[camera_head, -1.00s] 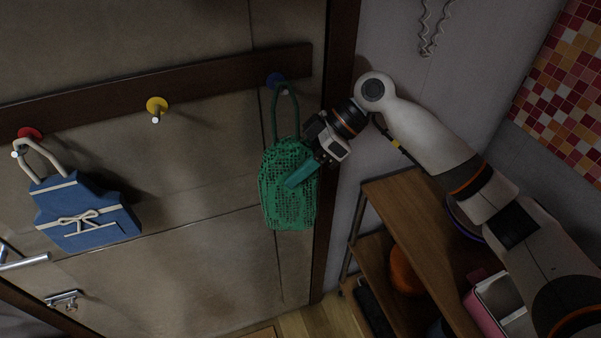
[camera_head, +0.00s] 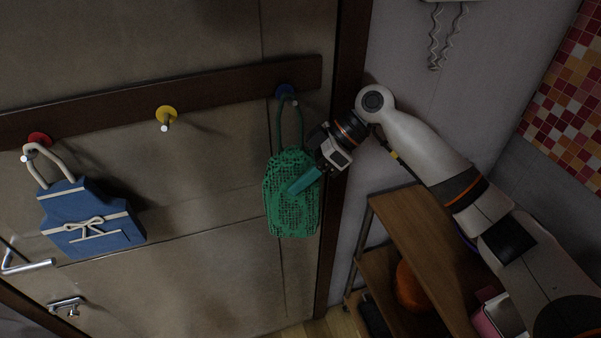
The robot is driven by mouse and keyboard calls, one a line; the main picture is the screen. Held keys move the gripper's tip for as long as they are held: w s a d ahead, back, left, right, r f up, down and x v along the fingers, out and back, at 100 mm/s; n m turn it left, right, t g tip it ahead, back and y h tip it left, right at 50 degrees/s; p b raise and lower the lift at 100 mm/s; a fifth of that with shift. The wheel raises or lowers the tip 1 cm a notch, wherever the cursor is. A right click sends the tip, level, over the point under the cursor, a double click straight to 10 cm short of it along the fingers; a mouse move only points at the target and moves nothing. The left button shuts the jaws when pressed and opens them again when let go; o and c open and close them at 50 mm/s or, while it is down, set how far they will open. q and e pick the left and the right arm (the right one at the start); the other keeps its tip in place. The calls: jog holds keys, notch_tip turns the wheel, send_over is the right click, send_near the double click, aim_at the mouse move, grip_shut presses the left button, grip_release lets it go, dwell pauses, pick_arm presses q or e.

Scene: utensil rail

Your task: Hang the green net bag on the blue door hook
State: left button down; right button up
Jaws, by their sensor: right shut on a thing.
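The green net bag (camera_head: 293,212) hangs upright in front of the door, its loop handle (camera_head: 279,122) reaching up to the blue door hook (camera_head: 285,91). The top of the loop is at the hook's peg; whether it bears on the peg is hard to tell. My right gripper (camera_head: 305,181) comes in from the right and is shut on the upper part of the bag's net body. My left gripper is not in view.
A blue apron-shaped bag (camera_head: 90,222) hangs from the red hook (camera_head: 38,140) at the left. The yellow hook (camera_head: 165,115) is empty. A wooden shelf unit (camera_head: 425,235) stands below my right arm. A door handle (camera_head: 28,266) shows at the left edge.

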jog(key=o, duration=1.1)
